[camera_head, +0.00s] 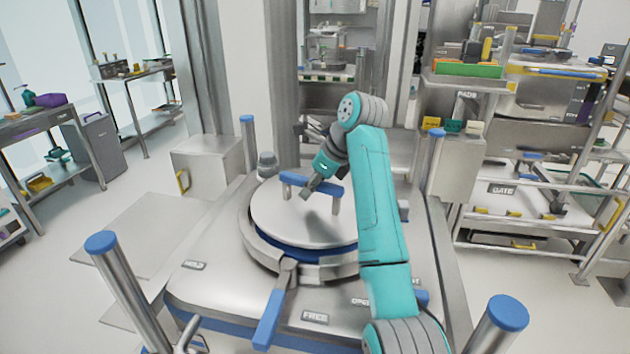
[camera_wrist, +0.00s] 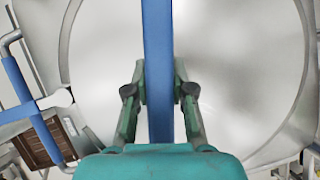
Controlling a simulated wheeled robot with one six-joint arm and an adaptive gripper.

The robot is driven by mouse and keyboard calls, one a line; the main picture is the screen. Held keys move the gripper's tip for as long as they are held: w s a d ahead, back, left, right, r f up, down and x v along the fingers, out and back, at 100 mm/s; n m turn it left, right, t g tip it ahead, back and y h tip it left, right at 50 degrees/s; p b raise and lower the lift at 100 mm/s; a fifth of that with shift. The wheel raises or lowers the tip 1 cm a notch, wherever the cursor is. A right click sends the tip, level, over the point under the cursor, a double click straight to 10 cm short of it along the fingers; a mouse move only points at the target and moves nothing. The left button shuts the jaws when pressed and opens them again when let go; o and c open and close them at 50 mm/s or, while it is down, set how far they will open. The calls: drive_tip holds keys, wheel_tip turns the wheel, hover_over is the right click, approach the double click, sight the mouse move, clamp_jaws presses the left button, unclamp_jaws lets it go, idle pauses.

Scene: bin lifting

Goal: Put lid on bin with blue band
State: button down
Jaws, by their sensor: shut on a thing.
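The lid (camera_head: 285,220) is a round grey disc with a raised blue bar handle (camera_head: 328,190). My gripper (camera_head: 307,190) is shut on this handle from above. In the wrist view the two fingers (camera_wrist: 160,92) press on both sides of the blue bar (camera_wrist: 158,35), with the pale lid (camera_wrist: 235,75) filling the background. Directly under the lid a blue band (camera_head: 290,252) shows, inside a grey ring (camera_head: 262,248) on the platform. The lid lies level over it; I cannot tell whether it rests fully or hovers slightly. The rest of the bin is hidden.
A lever with a blue grip (camera_head: 270,320) sticks out at the ring's front, near the FREE label (camera_head: 315,317). Blue-capped posts (camera_head: 118,275) stand around the platform (camera_head: 215,290). A grey cabinet (camera_head: 210,165) stands behind left; loaded shelves (camera_head: 530,195) stand at right.

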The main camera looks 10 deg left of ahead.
drive_tip(key=shift+a+f, duration=0.1)
drive_tip(key=shift+f, duration=0.25)
drive_tip(key=shift+w+f, duration=0.1)
drive_tip(key=shift+f, duration=0.65)
drive_tip(key=shift+f, duration=0.2)
idle(0.5)
